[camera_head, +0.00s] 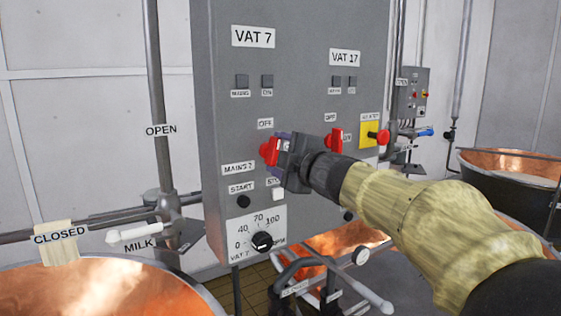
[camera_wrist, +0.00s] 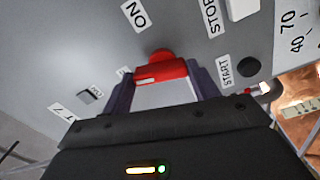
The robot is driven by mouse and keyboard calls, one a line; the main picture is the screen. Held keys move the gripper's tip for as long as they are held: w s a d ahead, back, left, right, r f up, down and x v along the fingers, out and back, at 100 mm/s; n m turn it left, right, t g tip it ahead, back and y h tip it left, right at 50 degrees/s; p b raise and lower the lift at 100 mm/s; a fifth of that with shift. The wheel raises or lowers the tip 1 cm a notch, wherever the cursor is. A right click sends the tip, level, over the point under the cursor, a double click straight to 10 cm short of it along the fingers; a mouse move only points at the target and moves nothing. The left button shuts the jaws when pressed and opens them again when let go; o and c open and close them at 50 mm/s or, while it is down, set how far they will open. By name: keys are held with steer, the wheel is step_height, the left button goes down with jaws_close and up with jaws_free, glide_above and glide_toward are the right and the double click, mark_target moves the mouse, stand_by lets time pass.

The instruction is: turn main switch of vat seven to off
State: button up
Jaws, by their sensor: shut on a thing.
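The red main switch of vat seven (camera_head: 269,151) sits on the grey control panel (camera_head: 225,95), under the VAT 7 label (camera_head: 253,36) and the OFF label. My gripper (camera_head: 282,148) is at this switch and shut on it. In the wrist view the red switch handle (camera_wrist: 160,71) lies between the two dark fingers of my gripper (camera_wrist: 162,84). An ON label (camera_wrist: 135,15) shows beyond the handle in the wrist view. In the head view my gripper hides part of the switch and the panel to its right.
A second red switch (camera_head: 333,141) is under VAT 17, close right of my gripper. A red button on a yellow plate (camera_head: 369,130) is further right. A START button (camera_head: 243,201) and dial (camera_head: 262,241) sit below. Copper vats (camera_head: 90,290) stand in front; pipes run between.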

steer(key=shift+f+n+b, duration=0.1)
steer(key=shift+n+b, duration=0.5)
steer(key=shift+n, duration=0.9)
steer(key=o, duration=1)
steer(key=b+v, duration=0.2)
steer(key=v, duration=1.5)
steer(key=shift+s+d+b, duration=0.15)
steer(key=shift+s+b, duration=0.05)
steer(key=shift+b, duration=0.2)
